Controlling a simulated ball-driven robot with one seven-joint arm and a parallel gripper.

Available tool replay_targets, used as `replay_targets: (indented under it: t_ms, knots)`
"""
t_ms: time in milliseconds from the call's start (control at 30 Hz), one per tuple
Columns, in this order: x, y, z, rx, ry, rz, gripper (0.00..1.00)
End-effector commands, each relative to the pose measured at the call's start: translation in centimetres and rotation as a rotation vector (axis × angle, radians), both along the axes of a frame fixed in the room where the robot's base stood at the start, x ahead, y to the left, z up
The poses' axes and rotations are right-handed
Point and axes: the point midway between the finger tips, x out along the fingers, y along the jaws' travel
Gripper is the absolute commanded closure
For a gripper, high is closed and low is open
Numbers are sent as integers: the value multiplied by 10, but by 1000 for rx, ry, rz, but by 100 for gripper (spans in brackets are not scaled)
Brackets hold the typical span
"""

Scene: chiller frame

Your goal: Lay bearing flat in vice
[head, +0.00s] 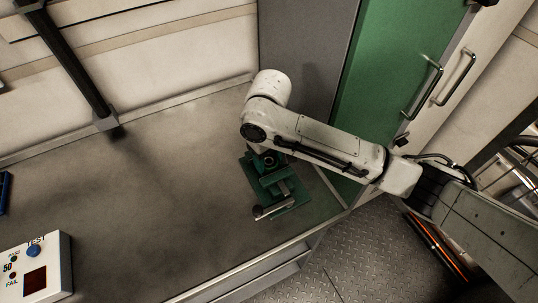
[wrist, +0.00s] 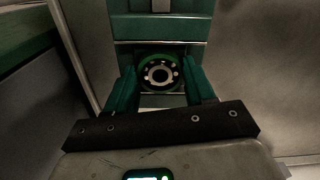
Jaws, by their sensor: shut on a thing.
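The green vice (wrist: 160,28) fills the top of the wrist view, just beyond the bearing. In the head view the vice (head: 278,188) stands on the bench, with its handle at the front, directly below my wrist. There my arm hides the bearing and most of my gripper. I cannot tell whether the bearing touches the vice.
The grey bench (head: 160,180) is clear left of the vice. A white test box (head: 38,268) stands at the front left, and a blue item (head: 5,190) lies at the left edge. A black post (head: 75,65) stands at the back left. A green cabinet door (head: 385,75) rises behind my arm.

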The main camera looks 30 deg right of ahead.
Motion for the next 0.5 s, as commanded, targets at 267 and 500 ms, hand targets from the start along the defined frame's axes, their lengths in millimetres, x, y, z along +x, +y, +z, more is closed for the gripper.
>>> replay_targets:
  t_ms: [267, 500]
  knots:
    - [0, 0, -3, 1, 0, 0, 81]
    - [0, 0, -3, 0, 0, 0, 24]
